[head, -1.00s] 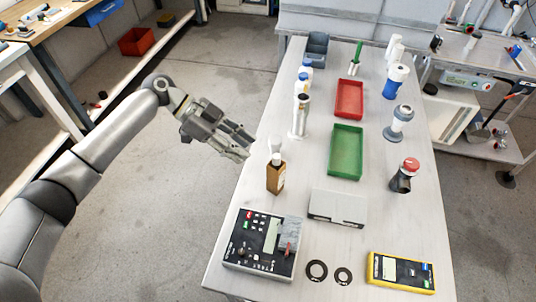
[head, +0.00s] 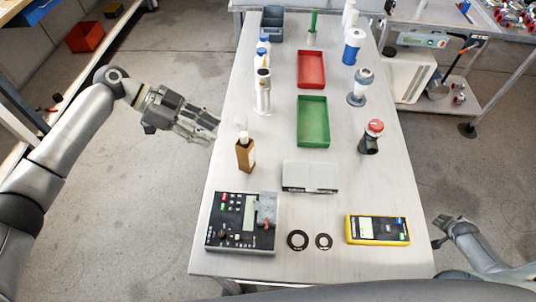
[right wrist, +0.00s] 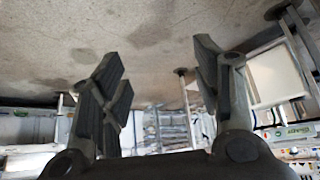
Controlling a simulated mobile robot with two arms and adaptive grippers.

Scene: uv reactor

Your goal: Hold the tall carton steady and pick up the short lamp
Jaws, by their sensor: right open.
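No thing is clearly a carton by its look; a tall brown, narrow container with a pale top (head: 245,155) stands upright near the table's left edge. I cannot tell for sure which thing is the short lamp; a grey and white upright piece (head: 360,88) and a dark piece with a red top (head: 371,137) stand at the right side. My left gripper (head: 214,130) hovers left of the brown container, apart from it; its jaw gap is unclear. My right gripper (head: 440,232) is low beyond the table's right edge; in the right wrist view (right wrist: 160,75) it is open and empty.
The table (head: 280,260) holds a red tray (head: 311,69), a green tray (head: 312,121), a low grey box (head: 310,177), a black control box (head: 241,222), two black rings and a yellow meter (head: 377,229). White bottles stand behind the brown container.

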